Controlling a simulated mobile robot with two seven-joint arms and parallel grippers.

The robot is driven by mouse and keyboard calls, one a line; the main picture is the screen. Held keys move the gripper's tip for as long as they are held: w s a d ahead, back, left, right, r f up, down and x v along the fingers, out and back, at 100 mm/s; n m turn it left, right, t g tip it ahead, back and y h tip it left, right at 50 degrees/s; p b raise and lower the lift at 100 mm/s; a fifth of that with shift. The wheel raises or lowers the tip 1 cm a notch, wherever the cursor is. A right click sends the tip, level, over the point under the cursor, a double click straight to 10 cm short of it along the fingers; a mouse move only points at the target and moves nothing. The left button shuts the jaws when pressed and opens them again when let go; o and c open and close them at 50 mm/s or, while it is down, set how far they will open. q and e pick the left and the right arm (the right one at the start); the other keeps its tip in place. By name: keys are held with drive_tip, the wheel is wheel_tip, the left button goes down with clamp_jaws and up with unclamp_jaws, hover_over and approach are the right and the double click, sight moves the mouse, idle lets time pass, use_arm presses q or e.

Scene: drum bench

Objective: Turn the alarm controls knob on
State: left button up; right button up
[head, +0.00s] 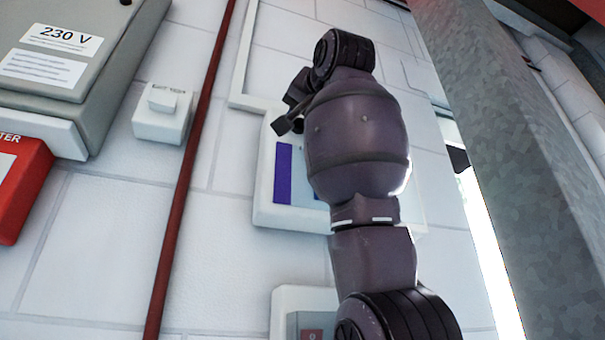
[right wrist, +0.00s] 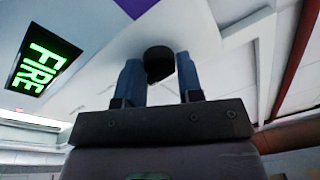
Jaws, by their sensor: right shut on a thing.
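A white panel with a purple block (head: 283,175) is on the tiled wall in the head view, largely covered by my right arm. It also shows close up in the right wrist view (right wrist: 200,30). A black round knob (right wrist: 158,65) stands out from this panel between the two fingers of my right gripper (right wrist: 158,62), which is shut on it. The knob's pointer and markings cannot be read. In the head view the right gripper (head: 291,110) is mostly hidden behind the wrist, and the knob is hidden. My left gripper is in neither view.
A grey 230 V box (head: 110,60), a small white switch box (head: 163,113) and a red box (head: 18,185) are at left. A red pipe (head: 190,165) runs up the wall. A grey column (head: 510,150) stands at right. A green FIRE sign (right wrist: 45,62) shows in the wrist view.

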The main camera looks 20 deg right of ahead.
drive_tip(key=shift+m, duration=0.5)
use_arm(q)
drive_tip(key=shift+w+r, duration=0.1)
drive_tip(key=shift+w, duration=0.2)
use_arm(e)
drive_tip(key=o, duration=0.9)
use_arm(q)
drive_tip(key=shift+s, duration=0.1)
use_arm(e)
drive_tip(key=shift+s+f, duration=0.15)
drive_tip(key=shift+s, duration=0.4)
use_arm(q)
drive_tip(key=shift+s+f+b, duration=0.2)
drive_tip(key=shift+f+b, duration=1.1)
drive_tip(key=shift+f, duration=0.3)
use_arm(e)
drive_tip(key=shift+s+d+f, duration=0.1)
drive_tip(key=shift+s+f, duration=0.1)
drive_tip(key=shift+s, duration=1.4)
drive_tip(key=shift+s+d+f, duration=0.1)
drive_tip(key=shift+s+f, duration=0.1)
drive_tip(key=shift+s, duration=1.45)
drive_tip(key=shift+s+d+f, duration=0.1)
drive_tip(key=shift+s+f, duration=0.1)
drive_tip(key=shift+s, duration=1.4)
